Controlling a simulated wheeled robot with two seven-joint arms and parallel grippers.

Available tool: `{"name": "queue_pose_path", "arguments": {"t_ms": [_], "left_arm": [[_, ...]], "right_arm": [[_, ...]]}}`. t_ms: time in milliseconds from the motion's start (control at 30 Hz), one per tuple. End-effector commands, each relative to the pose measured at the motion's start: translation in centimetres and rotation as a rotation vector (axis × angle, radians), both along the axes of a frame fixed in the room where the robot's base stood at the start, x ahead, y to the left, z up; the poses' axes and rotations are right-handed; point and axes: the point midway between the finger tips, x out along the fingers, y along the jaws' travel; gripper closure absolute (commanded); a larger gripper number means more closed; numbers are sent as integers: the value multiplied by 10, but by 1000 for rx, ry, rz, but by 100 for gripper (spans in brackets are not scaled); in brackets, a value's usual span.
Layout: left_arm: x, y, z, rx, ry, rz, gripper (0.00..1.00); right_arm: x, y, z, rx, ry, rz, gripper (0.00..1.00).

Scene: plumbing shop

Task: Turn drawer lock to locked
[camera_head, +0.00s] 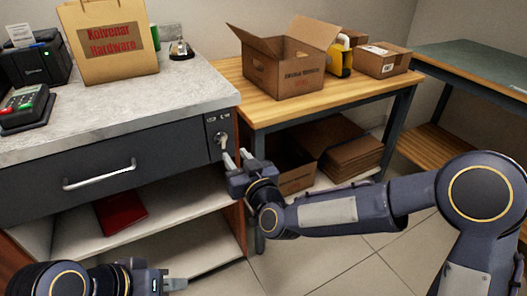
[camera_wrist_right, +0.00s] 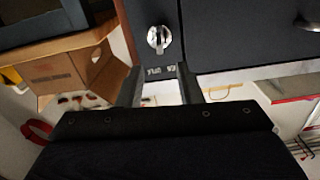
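The drawer lock (camera_head: 221,138) is a silver key-like knob on a dark panel at the right end of the counter front. It also shows in the right wrist view (camera_wrist_right: 159,38), just beyond the fingertips. Small markings sit beside it, too small to read surely. The dark drawer (camera_head: 95,172) with a silver handle is left of the lock and looks closed. My right gripper (camera_head: 236,160) is open and empty, its fingers pointing at the lock from just below, apart from it; the fingers also show in the right wrist view (camera_wrist_right: 160,82). My left gripper (camera_head: 174,284) is low at the bottom left, its fingers partly seen.
The counter (camera_head: 120,105) holds a paper bag (camera_head: 108,50), a card terminal (camera_head: 27,107) and a receipt printer (camera_head: 36,62). A wooden table (camera_head: 330,95) with an open carton (camera_head: 285,72) stands to the right. A red item (camera_head: 121,211) lies on the shelf below the drawer.

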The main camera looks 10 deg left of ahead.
Motion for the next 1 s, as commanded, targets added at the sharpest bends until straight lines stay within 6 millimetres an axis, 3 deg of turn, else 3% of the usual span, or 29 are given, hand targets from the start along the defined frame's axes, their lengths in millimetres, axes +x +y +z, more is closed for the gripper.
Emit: {"name": "queue_pose_path", "arguments": {"t_ms": [533,900,1000], "left_arm": [[0,0,-4,0,-1,0,67],[0,0,-4,0,0,0,67],[0,0,-4,0,0,0,67]], "right_arm": [[58,41,-2,6,-4,-5,67],[64,45,-1,4,-4,-4,67],[64,45,-1,5,-4,-4,79]]}}
